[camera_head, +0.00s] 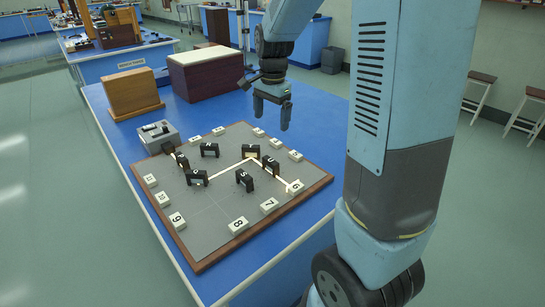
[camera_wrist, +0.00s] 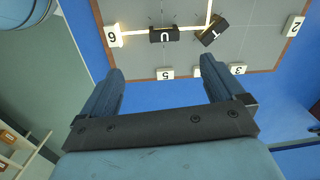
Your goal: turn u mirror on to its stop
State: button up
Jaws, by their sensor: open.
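The u mirror (camera_wrist: 164,36) is a small black block with a white letter U on it, standing on the grey board (camera_wrist: 262,42). In the wrist view it lies roughly along the pale beam line, between the white 6 tile (camera_wrist: 114,35) and the tilted black T mirror (camera_wrist: 213,32). In the head view the u mirror (camera_head: 270,165) stands near the board's right side. My gripper (camera_wrist: 163,72) is open and empty, its two fingers spread apart. In the head view my gripper (camera_head: 272,112) hangs above the blue bench, behind the board and apart from the mirror.
A grey box (camera_head: 158,136) adjoins the board's left corner.

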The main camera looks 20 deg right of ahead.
aim_at(270, 160)
jog(key=shift+m+g, duration=0.3)
jog(key=shift+m, duration=0.4)
jog(key=f, duration=0.5)
jog(key=w+f, duration=0.1)
jog(key=f, duration=0.5)
jog(key=w+f, duration=0.1)
jog(key=f, duration=0.4)
jog(key=shift+d+f, duration=0.2)
jog(key=shift+f, duration=0.1)
jog(key=shift+a, duration=0.1)
jog(key=c, duration=1)
